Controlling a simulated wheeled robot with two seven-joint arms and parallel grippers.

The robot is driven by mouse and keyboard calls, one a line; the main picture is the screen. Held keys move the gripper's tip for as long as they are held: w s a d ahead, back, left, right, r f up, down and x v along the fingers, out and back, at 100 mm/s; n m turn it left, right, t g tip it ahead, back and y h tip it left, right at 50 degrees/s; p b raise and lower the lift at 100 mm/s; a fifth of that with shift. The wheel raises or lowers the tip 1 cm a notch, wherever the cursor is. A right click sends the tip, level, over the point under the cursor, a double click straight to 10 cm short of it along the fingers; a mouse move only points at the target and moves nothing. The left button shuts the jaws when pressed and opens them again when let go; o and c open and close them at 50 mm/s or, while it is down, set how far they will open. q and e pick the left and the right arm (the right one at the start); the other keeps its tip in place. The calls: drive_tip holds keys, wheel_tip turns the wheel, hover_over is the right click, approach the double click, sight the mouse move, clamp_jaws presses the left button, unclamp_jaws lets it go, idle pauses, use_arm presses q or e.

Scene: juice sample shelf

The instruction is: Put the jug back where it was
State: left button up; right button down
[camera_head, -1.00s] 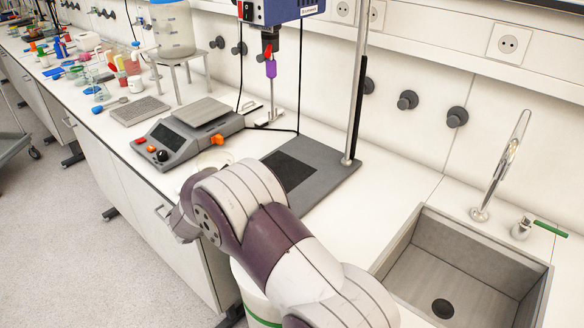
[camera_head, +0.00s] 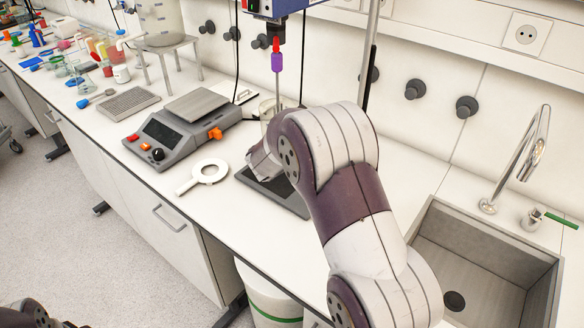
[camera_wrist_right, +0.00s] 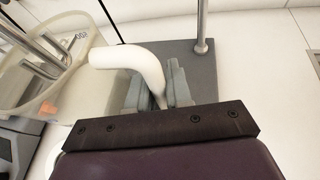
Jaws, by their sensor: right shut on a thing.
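The jug (camera_wrist_right: 82,42) is translucent with a white handle (camera_wrist_right: 150,60) and fills the upper left of the right wrist view. My right gripper (camera_wrist_right: 155,88) is shut on the handle. In the head view the jug (camera_head: 266,108) shows partly behind my right arm, beside the stirrer's shaft and above the dark stirrer base plate (camera_head: 290,203). Whether the jug touches the plate is hidden. A flat white ring with a short handle (camera_head: 186,187) lies on the bench between the balance and the plate. My left gripper is out of view.
A sink (camera_head: 480,262) and tap (camera_head: 520,160) are at the right. The bench's front edge is clear near the ring.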

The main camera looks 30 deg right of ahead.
wheel_tip(320, 180, down, 8)
drive_tip(key=shift+r, duration=0.1)
drive_tip(key=shift+d+f, duration=0.1)
drive_tip(key=shift+f, duration=0.35)
drive_tip(key=c, duration=1)
unclamp_jaws()
drive_tip(key=shift+c, duration=0.2)
drive_tip(key=shift+r, duration=0.15)
